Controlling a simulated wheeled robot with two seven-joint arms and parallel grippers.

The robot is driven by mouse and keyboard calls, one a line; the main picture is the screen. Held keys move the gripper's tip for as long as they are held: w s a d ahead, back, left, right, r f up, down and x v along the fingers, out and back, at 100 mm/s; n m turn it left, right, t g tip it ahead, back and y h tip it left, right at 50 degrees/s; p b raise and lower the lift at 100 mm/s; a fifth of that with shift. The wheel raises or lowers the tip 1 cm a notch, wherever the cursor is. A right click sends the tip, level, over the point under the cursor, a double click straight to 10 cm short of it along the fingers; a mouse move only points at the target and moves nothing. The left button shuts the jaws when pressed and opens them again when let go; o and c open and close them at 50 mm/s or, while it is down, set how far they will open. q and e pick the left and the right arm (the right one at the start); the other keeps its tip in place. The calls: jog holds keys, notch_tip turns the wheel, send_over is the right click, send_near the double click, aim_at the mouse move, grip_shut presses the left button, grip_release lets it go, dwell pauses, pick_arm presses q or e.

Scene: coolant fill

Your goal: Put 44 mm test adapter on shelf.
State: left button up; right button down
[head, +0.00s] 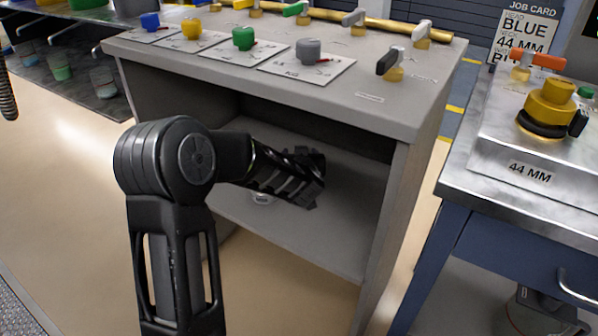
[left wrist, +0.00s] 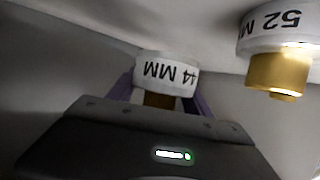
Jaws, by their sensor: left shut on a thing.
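My left gripper (head: 312,180) reaches into the open front of the grey cabinet, just above its inner shelf (head: 310,238). In the left wrist view the gripper (left wrist: 160,92) is shut on the 44 mm test adapter (left wrist: 165,72), a white collar marked 44 MM with a brass part. That picture shows the label upside down. The adapter is close to a pale surface; I cannot tell whether it touches it. A 52 mm adapter (left wrist: 280,70) stands beside it, apart. In the head view a small pale round thing (head: 262,197) shows on the shelf below my gripper. My right gripper is not in view.
The cabinet top (head: 375,112) above my arm holds coloured caps on cards and several valves. Its right side wall (head: 385,225) bounds the opening. A metal bench (head: 480,185) with a yellow fitting (head: 548,105) marked 44 MM stands at the right. A job card (head: 525,38) stands behind.

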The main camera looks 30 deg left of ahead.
pick_arm(q)
jog(key=shift+f+b, duration=1.3)
jog(key=shift+f, duration=1.2)
jog(key=shift+f, duration=0.2)
jog(key=o, duration=1.6)
jog(key=shift+o, duration=0.2)
